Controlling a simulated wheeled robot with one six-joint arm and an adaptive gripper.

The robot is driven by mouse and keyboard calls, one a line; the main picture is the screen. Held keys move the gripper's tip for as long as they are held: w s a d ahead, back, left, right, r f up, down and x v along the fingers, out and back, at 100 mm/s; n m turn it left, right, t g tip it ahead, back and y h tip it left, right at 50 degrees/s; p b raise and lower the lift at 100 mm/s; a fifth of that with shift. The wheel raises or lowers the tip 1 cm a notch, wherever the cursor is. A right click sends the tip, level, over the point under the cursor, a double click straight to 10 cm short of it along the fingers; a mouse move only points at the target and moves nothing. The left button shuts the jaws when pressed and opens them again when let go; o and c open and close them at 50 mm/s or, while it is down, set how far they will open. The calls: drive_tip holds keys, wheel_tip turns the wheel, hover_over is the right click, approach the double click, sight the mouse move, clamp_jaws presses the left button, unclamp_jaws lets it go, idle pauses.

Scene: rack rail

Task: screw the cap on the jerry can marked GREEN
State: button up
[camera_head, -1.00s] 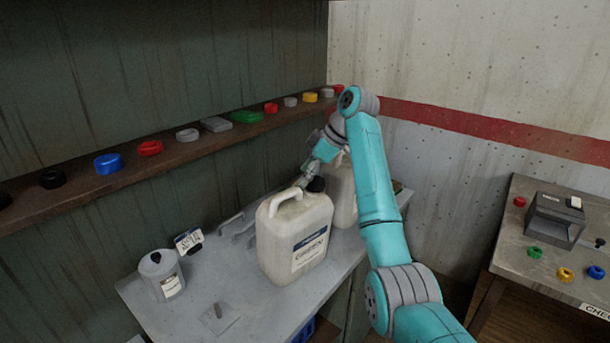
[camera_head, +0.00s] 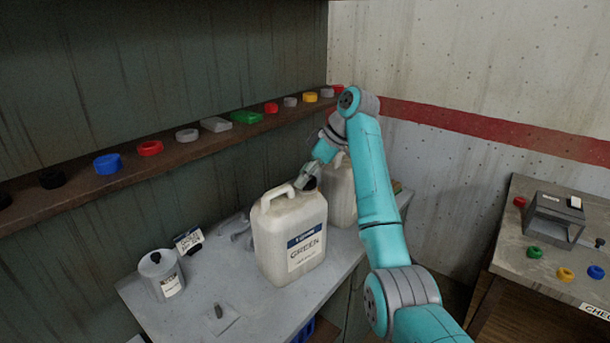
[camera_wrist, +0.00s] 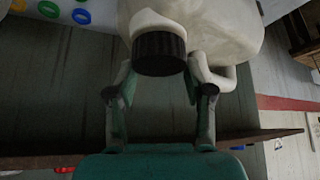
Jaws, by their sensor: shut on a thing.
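The white jerry can marked GREEN (camera_head: 278,238) stands on the grey bench, its label facing the head camera. In the wrist view its pale body (camera_wrist: 225,30) fills the top. A black ribbed cap (camera_wrist: 160,52) sits at the can's neck; I cannot tell how far it is threaded. My gripper (camera_wrist: 161,68) is shut on the cap, one finger on each side. In the head view my gripper (camera_head: 306,178) is at the can's top, behind its handle, and hides most of the cap.
A second white can (camera_head: 342,188) stands close behind, partly hidden by my arm. A grey canister (camera_head: 161,277) stands at left on the bench (camera_head: 255,308). A wall shelf (camera_head: 80,192) holds several coloured caps. A side table (camera_head: 520,245) at right holds a grey device and caps.

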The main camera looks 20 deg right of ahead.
drive_tip(key=m+t+h, duration=0.1)
drive_tip(key=m, duration=0.2)
drive_tip(key=m+t+h, duration=0.1)
drive_tip(key=m, duration=0.2)
drive_tip(key=shift+a+t, duration=0.15)
drive_tip(key=shift+t, duration=0.15)
drive_tip(key=m+t+h, duration=0.1)
drive_tip(key=m+h, duration=0.2)
drive_tip(key=m, duration=0.2)
drive_tip(key=shift+m, duration=0.4)
drive_tip(key=m+h, duration=0.2)
drive_tip(key=m, duration=0.1)
drive_tip(key=m+g+h, duration=0.1)
drive_tip(key=m+h, duration=0.1)
drive_tip(key=m, duration=0.1)
drive_tip(key=shift+m, duration=0.4)
drive_tip(key=m+g+h, duration=0.1)
drive_tip(key=m, duration=0.2)
drive_tip(key=m+g+h, duration=0.1)
drive_tip(key=m, duration=0.2)
drive_tip(key=shift+f+g+h, duration=0.1)
drive_tip(key=shift+g+h, duration=0.2)
drive_tip(key=o, duration=1.4)
